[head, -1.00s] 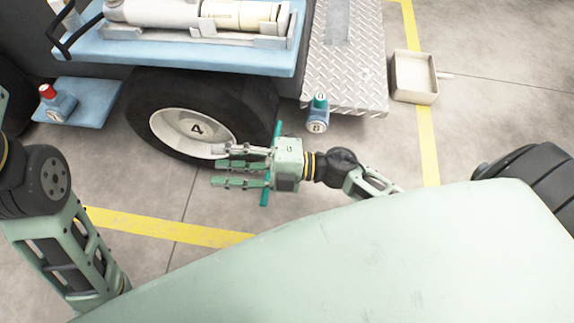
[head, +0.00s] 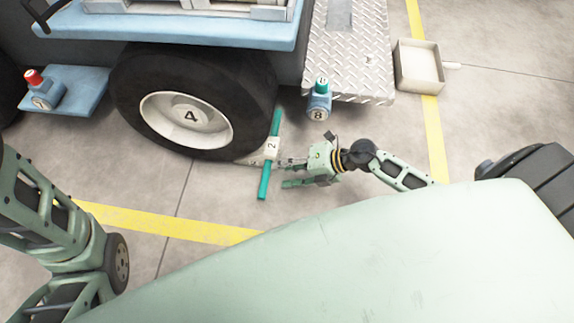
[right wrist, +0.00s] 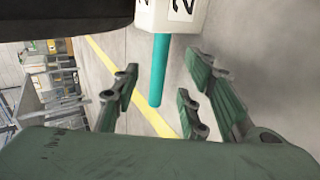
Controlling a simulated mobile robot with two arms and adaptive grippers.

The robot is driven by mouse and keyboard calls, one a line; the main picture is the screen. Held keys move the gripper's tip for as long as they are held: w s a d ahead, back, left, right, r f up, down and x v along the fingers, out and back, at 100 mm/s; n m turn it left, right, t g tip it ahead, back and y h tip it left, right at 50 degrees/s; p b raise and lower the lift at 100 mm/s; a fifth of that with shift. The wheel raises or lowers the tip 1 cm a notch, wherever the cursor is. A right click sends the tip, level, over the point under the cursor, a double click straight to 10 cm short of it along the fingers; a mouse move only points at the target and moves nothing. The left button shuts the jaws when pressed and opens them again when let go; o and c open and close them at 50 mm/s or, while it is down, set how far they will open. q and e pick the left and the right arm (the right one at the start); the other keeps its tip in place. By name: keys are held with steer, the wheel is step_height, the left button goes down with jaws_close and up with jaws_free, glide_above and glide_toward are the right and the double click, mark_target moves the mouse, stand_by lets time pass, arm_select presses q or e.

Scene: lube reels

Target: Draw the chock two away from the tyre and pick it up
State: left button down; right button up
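Chock two is a pale block (head: 272,147) marked 2 with a long teal bar (head: 264,182) through it. It is on the floor against or very near the right side of the black tyre (head: 245,88), whose hub is marked 4. My right gripper (head: 289,174) is just right of the chock, its fingers pointing left towards it. In the right wrist view the fingers (right wrist: 158,97) are spread and empty. The chock's marked block (right wrist: 168,14) is beyond them at the top, and its teal bar (right wrist: 159,70) shows between them. My left gripper is out of view.
A teal-capped canister marked 8 (head: 318,106) is by the diamond-plate step (head: 345,60). A red-capped canister (head: 45,92) stands on a blue ledge (head: 75,95). A grey bin (head: 420,68) is at upper right.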

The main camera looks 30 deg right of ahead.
mark_target(266, 174)
steer(key=b+x, duration=0.3)
steer(key=x, duration=0.3)
steer(key=shift+f+b, duration=0.15)
steer(key=shift+b, duration=0.25)
steer(key=shift+w+a+f+b, duration=0.25)
steer(key=shift+w+a+b, duration=0.1)
steer(key=shift+a, duration=0.2)
jaws_close()
